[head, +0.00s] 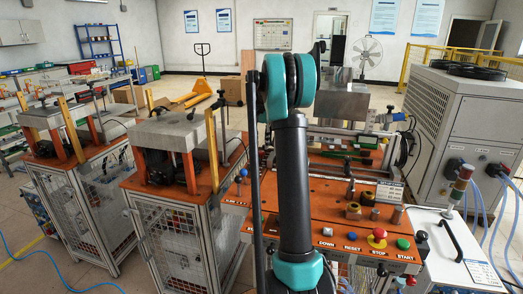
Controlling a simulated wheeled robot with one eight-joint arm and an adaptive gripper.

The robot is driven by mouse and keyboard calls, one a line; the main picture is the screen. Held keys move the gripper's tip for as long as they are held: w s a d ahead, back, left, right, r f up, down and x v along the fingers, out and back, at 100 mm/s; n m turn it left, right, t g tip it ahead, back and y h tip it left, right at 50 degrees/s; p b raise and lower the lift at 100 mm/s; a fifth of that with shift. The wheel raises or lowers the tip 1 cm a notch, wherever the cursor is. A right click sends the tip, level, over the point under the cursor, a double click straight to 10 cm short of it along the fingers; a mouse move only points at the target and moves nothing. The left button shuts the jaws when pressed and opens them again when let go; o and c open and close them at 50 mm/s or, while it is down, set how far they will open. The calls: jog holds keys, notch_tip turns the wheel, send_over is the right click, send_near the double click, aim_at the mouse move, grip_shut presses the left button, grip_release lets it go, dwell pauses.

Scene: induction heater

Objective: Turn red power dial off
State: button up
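An orange machine top (335,205) fills the middle right, behind and beside my teal and black arm. Its front edge carries a control row labelled DOWN, RESET, STOP and START. A red mushroom-shaped knob on a yellow base (378,233) sits above STOP. A green button (403,244) sits above START. A smaller red knob (410,280) shows below the row on the front face; its setting is too small to read. I cannot tell which red control is the power dial. My gripper is not visible; my arm hides part of the panel.
A large grey unit (460,115) stands behind. Caged benches (180,225) stand left. Open floor lies at lower left.

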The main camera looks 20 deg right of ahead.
aim_at(262, 152)
jog(key=shift+f, duration=1.75)
jog(key=shift+c, duration=0.6)
